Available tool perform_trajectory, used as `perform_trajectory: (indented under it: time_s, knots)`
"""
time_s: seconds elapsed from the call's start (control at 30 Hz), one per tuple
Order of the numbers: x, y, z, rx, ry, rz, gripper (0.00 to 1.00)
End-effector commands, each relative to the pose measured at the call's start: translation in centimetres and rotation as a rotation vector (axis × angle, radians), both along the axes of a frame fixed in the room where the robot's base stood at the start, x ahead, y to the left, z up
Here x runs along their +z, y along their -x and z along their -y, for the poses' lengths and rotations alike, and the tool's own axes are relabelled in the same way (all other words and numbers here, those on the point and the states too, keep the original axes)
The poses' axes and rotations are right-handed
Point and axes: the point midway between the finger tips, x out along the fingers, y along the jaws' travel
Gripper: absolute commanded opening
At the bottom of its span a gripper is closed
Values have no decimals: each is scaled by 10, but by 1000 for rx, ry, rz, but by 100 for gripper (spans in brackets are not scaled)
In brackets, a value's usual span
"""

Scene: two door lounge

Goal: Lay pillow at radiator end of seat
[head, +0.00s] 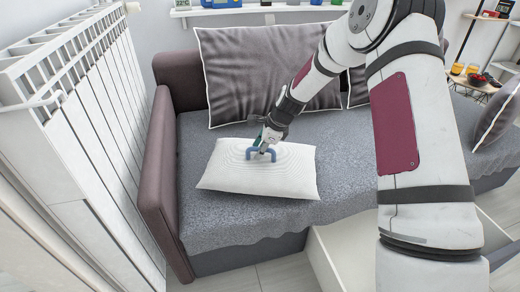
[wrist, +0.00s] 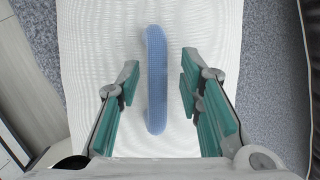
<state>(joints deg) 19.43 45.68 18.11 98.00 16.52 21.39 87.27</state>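The white pillow (head: 285,182) lies flat on the grey seat (head: 235,228), at the end by the radiator (head: 85,100) and beside the sofa's armrest. A blue handle (head: 252,154) stands on the pillow's top. My gripper (head: 264,147) is right over the handle. In the wrist view the pillow (wrist: 95,28) fills the middle, with the blue handle (wrist: 157,60) running lengthwise. My gripper's green-padded fingers (wrist: 160,88) are spread on both sides of the handle, with a gap on each side. My gripper partly hides the handle in the head view.
The brown armrest (head: 160,180) stands between radiator and seat. Grey back cushions (head: 255,70) lean behind the pillow. Another cushion (head: 498,112) is at the far right. An open white drawer (head: 330,262) juts out below the seat. Seat right of the pillow is clear.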

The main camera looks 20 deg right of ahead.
Motion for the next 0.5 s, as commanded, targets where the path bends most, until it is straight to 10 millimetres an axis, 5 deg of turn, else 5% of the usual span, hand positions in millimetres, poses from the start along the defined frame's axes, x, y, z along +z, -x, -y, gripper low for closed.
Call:
perform_trajectory:
  time_s: [0.5]
  knots:
    - [87,31,27,-2,1,1,34]
